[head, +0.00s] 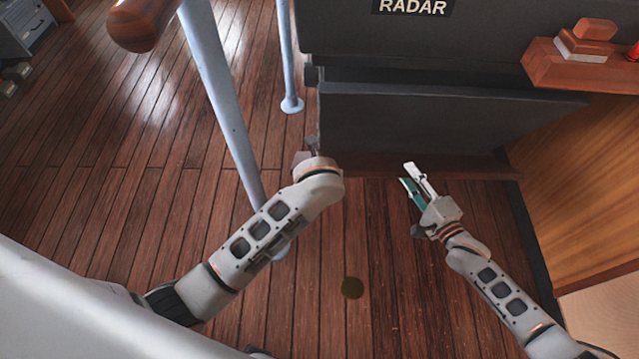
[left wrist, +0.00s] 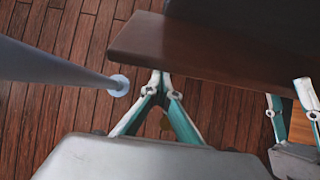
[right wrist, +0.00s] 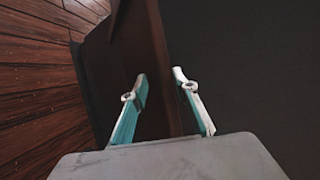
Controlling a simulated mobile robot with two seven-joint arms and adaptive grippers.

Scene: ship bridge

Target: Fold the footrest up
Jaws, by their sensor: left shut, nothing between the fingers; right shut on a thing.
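The footrest is a dark brown board (head: 465,166) along the foot of the black console. In the left wrist view its long edge (left wrist: 205,50) crosses the top, and in the right wrist view it passes between the fingers (right wrist: 156,65). My right gripper (head: 407,175) is shut on the board's front edge, one finger on each side. My left gripper (left wrist: 161,73) is shut and empty, its tips just below the board's left end; I cannot tell whether they touch it. In the head view my left wrist mostly hides these fingers. The board's exact tilt is unclear.
A pale blue post (head: 222,90) with a wooden rail end (head: 142,22) stands left of my left arm, and a thinner post (head: 288,60) behind it. A wooden cabinet (head: 580,190) closes the right side. The plank floor (head: 385,270) between my arms is clear except for a dark round spot.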

